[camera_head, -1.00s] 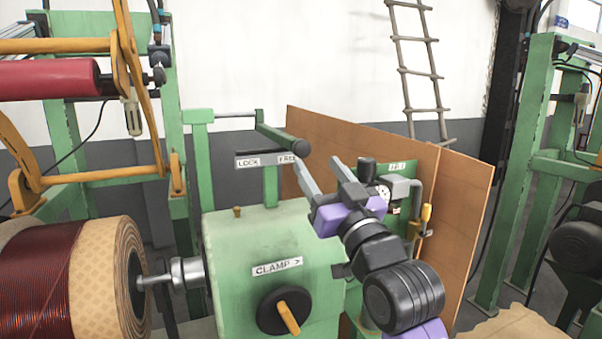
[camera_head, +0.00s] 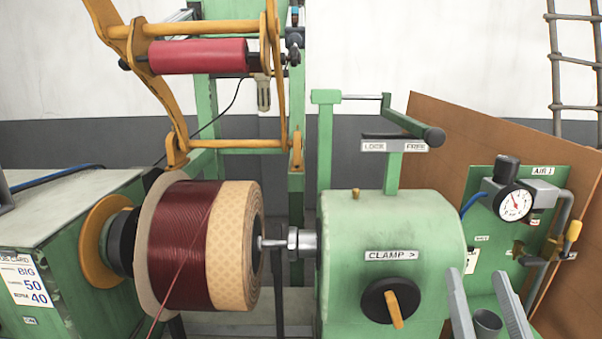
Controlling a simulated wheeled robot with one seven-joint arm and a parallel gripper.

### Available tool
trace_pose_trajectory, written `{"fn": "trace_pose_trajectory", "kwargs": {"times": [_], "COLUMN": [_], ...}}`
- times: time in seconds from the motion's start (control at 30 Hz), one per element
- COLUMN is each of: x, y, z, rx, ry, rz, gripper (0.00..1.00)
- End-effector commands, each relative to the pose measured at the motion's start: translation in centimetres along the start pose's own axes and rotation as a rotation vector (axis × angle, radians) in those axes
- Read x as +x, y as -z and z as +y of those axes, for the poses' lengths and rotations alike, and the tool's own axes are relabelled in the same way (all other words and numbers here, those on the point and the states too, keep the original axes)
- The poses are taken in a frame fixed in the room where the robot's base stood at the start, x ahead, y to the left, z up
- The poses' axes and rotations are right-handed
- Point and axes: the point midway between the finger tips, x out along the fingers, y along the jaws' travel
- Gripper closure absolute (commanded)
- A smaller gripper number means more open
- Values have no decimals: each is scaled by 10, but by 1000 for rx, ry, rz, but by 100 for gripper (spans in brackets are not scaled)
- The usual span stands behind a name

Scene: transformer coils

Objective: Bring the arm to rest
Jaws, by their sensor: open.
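My gripper (camera_head: 483,283) shows at the bottom right, with its two long grey fingers pointing up and apart. It is open and nothing is between the fingers. It is in front of the right end of the green clamp housing (camera_head: 375,235) and below the air panel (camera_head: 495,235). I cannot tell whether it touches either. The rest of my arm is out of the picture below. The black clamp knob (camera_head: 375,312) with its orange handle is left of my gripper.
A coil of dark red wire (camera_head: 180,245) sits between the left machine (camera_head: 65,300) and the housing's spindle (camera_head: 300,241). A black-ended lever (camera_head: 432,136) stands above the housing. A red roller (camera_head: 200,55) hangs in an orange frame. A brown board (camera_head: 450,130) stands behind the panel.

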Motion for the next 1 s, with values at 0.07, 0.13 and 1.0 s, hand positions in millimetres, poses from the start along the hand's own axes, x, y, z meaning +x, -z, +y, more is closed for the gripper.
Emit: {"fn": "trace_pose_trajectory", "kwargs": {"times": [0.07, 0.13, 1.0], "x": [-34, -62, -374], "y": [-16, -26, -54], "z": [-1, -2, -7], "rx": [2, 2, -64], "ry": [-6, -10, 61], "rz": [-44, -77, -677], "gripper": [46, 46, 46]}}
